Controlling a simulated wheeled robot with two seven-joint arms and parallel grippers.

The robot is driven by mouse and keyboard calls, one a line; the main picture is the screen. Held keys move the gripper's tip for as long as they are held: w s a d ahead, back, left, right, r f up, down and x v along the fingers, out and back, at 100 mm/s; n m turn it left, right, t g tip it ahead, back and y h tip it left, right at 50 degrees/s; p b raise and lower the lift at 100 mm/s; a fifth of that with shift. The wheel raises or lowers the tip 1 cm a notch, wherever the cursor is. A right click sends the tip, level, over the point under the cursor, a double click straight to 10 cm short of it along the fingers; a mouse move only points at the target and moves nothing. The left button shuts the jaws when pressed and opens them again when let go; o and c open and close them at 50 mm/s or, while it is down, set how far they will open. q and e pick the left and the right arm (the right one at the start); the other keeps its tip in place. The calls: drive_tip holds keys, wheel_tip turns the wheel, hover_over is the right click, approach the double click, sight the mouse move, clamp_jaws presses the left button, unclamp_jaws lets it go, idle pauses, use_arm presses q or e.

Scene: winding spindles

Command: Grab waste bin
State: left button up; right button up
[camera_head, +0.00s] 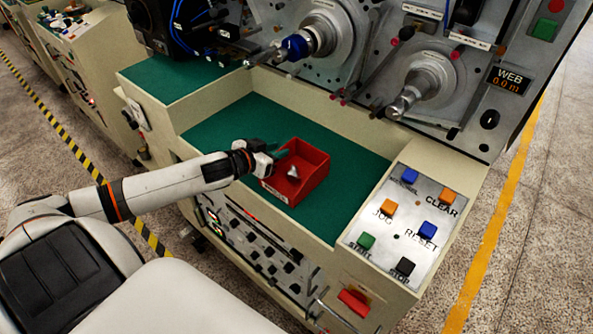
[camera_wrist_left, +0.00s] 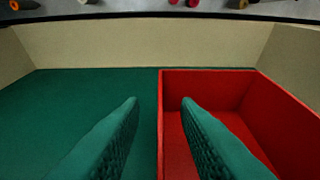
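The red waste bin (camera_head: 314,166) stands on the green mat of the machine's recessed shelf, open at the top, with a small whitish scrap (camera_head: 292,172) inside. My left gripper (camera_head: 279,156) is at the bin's left rim. In the left wrist view the bin (camera_wrist_left: 215,86) fills the right side. There my left gripper (camera_wrist_left: 160,101) is open, its green fingers on either side of the bin's left wall, the right one over the bin's inside. The fingers look apart from the wall. My right gripper is not in view.
A control panel (camera_head: 400,224) with coloured buttons lies right of the bin. Spindles (camera_head: 411,98) stick out from the machine face behind and above the shelf. The green mat (camera_head: 232,127) is clear left of and behind the bin.

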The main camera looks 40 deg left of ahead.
use_arm(q)
drive_tip(key=shift+x, duration=0.85)
clamp_jaws()
drive_tip(key=shift+r, duration=0.1)
